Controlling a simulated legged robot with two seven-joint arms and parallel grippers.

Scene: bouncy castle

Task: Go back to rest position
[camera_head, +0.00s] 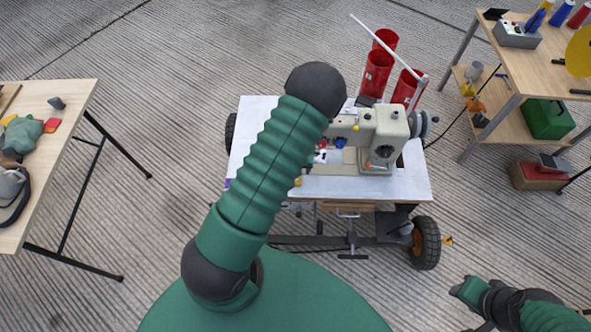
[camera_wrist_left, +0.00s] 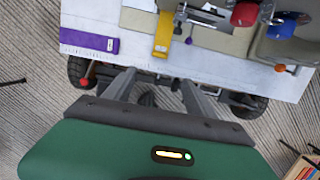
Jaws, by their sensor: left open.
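My left arm rises through the middle of the head view, and its upper link hides its own gripper there. In the left wrist view my left gripper (camera_wrist_left: 158,88) is open, its two fingers spread apart with nothing between them. The fingertips are near the front edge of a white-topped cart (camera_head: 397,187), which also shows in the wrist view (camera_wrist_left: 230,78). My right arm (camera_head: 520,306) shows at the lower right of the head view. Its green end part is visible there, but I cannot make out the fingers.
A sewing machine (camera_head: 383,135) and red cylinders (camera_head: 378,75) stand on or behind the cart. A purple strip (camera_wrist_left: 90,40) and yellow piece (camera_wrist_left: 164,35) lie near its front edge. A wooden table (camera_head: 62,97) stands left, a shelved bench (camera_head: 545,75) at upper right.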

